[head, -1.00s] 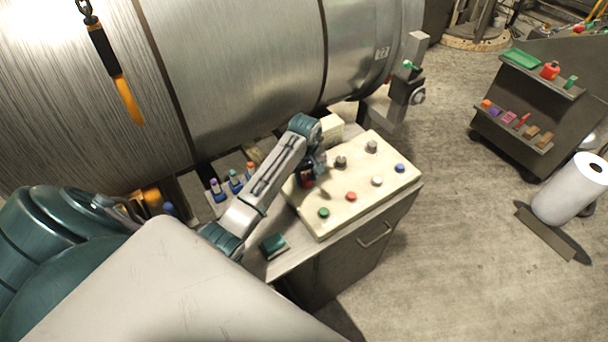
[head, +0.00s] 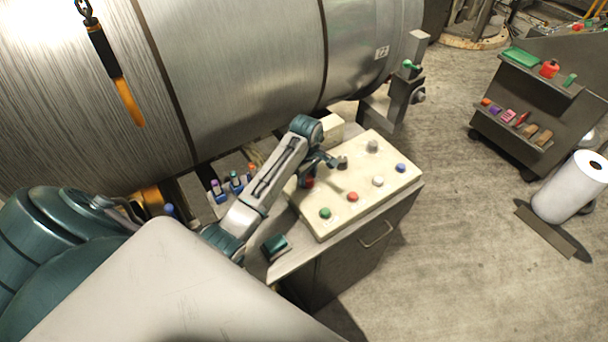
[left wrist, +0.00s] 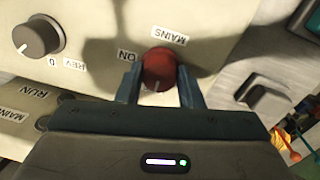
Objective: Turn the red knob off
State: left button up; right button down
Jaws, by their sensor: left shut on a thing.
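The red knob (left wrist: 158,66) sits on the cream control panel (left wrist: 225,20), with a white pointer line toward the bottom of the left wrist view. The labels MAINS and ON beside it appear upside down. My left gripper (left wrist: 160,84) has one finger on each side of the knob and is shut on it. In the head view the red knob (head: 309,183) shows partly below my left gripper (head: 312,174), near the panel's left edge. My right gripper is not in view.
A grey knob (left wrist: 37,38) marked 0 and REV is on the same panel. Other buttons, such as a green one (head: 325,213) and a blue one (head: 401,167), stand on the panel. A large metal cylinder (head: 235,70) lies behind the cabinet (head: 345,265).

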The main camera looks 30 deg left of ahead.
pick_arm(q)
jog(key=shift+a, duration=0.3)
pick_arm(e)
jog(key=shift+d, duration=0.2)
pick_arm(q)
jog(key=o, duration=0.7)
jog(key=shift+o, duration=1.3)
jog(key=shift+a+f, duration=0.1)
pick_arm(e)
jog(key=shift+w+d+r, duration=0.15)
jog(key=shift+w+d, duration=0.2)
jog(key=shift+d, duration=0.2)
